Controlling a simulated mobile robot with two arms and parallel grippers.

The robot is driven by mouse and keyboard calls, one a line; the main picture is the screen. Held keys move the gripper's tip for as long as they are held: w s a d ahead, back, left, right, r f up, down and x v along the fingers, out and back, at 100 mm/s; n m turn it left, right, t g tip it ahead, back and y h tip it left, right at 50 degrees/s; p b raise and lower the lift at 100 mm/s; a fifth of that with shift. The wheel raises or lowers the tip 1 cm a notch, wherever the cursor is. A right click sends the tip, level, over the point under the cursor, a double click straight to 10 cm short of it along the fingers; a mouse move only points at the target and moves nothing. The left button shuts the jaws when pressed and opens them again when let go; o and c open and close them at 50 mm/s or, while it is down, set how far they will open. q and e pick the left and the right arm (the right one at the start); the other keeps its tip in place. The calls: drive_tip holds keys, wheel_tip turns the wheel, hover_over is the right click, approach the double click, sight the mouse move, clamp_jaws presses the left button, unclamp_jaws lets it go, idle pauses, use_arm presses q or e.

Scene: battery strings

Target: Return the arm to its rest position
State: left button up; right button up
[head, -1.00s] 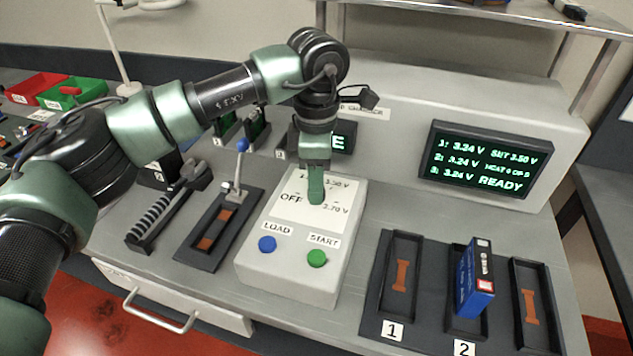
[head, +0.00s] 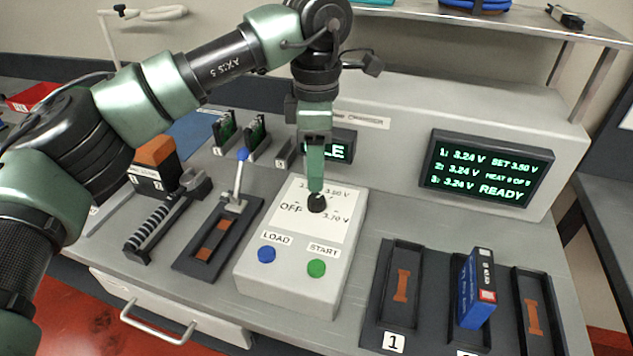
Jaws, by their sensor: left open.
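My left gripper (head: 315,188) points straight down, just above the black knob (head: 317,203) on the control box's white panel. Its jaws are open, though seen nearly edge-on, and nothing shows between them. My left arm (head: 205,75) reaches in from the left and arches over the bench. The panel carries the marks OFF, 3.50 V and 3.70 V. The knob's pointer direction is too small to tell. My right gripper is out of view.
The control box (head: 290,285) has a blue LOAD button and a green START button. A blue battery (head: 474,292) stands upright in the middle tray at the right. A lever fixture (head: 219,230) stands left of the box. The display (head: 486,172) reads READY.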

use_arm(q)
drive_tip(key=shift+r, duration=0.75)
